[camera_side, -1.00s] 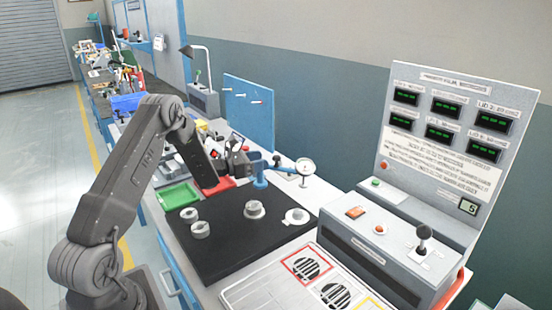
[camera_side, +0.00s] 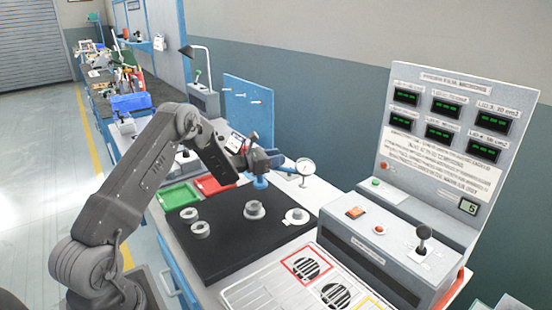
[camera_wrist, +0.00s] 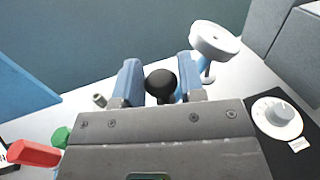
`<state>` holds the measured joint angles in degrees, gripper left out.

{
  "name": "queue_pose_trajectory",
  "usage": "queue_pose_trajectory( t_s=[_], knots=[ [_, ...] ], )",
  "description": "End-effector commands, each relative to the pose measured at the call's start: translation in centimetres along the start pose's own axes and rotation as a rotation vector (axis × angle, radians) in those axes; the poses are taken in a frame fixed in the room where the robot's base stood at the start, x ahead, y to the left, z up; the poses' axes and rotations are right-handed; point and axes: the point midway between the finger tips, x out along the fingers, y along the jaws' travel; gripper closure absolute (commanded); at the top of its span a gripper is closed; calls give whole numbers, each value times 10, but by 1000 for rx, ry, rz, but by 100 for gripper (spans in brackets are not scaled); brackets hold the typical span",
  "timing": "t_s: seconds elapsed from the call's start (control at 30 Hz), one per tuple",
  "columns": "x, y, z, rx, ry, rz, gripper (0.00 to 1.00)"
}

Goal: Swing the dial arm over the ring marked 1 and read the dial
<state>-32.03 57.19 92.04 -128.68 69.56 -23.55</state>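The dial arm has a blue post (camera_side: 260,181) at the back of the black plate (camera_side: 235,250), with a round white dial (camera_side: 305,167) at its right end. The dial also shows in the wrist view (camera_wrist: 214,40), its face turned away. My gripper (camera_side: 270,158) is over the arm near the post. In the wrist view its blue fingers (camera_wrist: 159,66) stand open on either side of a black ball knob (camera_wrist: 161,84), with narrow gaps. Ring numbers and dial reading are too small to read.
A green tray (camera_side: 178,195) and a red tray (camera_side: 213,185) lie left of the post. A grey control box (camera_side: 385,245) and display panel (camera_side: 450,150) stand at the right. A slotted white panel (camera_side: 270,288) lies in front.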

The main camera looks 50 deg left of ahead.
Motion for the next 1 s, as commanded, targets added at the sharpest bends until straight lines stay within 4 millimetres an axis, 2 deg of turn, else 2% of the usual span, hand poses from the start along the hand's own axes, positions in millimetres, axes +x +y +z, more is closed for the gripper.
queue_pose_trajectory(
  t_s=[0.07,0.37,0.73,1.0],
  knots=[
    [0,0,0,0,0,0,71],
    [0,0,0,0,0,0,100],
    [-2,0,0,0,0,-25,100],
    [-9,-5,0,1,-1,-166,100]
  ],
)
